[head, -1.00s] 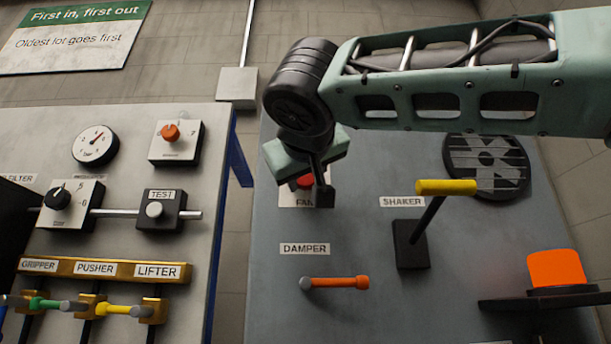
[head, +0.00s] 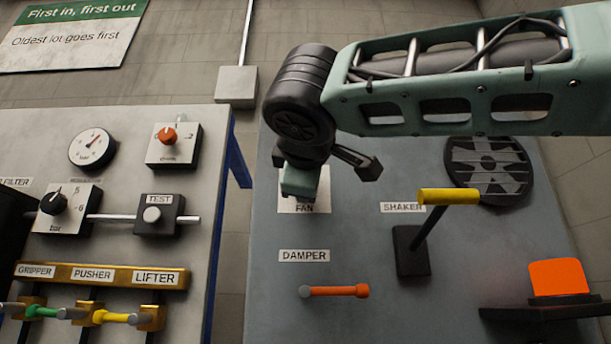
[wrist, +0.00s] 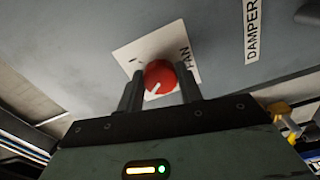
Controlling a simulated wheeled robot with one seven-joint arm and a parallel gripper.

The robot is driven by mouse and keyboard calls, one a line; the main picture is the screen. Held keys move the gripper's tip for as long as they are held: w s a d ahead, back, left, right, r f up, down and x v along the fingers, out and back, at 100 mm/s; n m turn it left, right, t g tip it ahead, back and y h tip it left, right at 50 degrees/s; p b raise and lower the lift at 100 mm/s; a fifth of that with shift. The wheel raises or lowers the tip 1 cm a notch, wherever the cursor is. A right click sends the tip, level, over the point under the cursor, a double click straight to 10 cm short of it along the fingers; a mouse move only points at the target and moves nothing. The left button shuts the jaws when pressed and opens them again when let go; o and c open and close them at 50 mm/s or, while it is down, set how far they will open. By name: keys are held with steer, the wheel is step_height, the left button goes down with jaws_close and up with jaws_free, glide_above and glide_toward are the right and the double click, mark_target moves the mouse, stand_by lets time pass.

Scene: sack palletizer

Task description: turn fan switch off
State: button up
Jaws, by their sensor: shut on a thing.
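The fan switch is a round red knob (wrist: 160,76) with a white pointer line, on a white plate (wrist: 128,56) marked FAN. In the wrist view the knob sits between the two dark fingers of my gripper (wrist: 159,82), which is shut on it. The pointer line slants toward the lower left of that view. In the head view my gripper (head: 325,176) is in front of the plate (head: 304,202) and hides the knob.
On the same grey panel are the orange damper handle (head: 338,291), the yellow-tipped shaker lever (head: 447,196), a round fan grille (head: 488,168) and an orange lamp or button (head: 558,277). A second panel (head: 205,240) with dials and handles stands at the left.

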steer(key=shift+n, duration=1.1)
steer(key=o, duration=1)
steer(key=s+b, duration=0.4)
steer(key=s, duration=1.3)
steer(key=shift+s+a, duration=0.2)
steer(key=shift+a, duration=0.1)
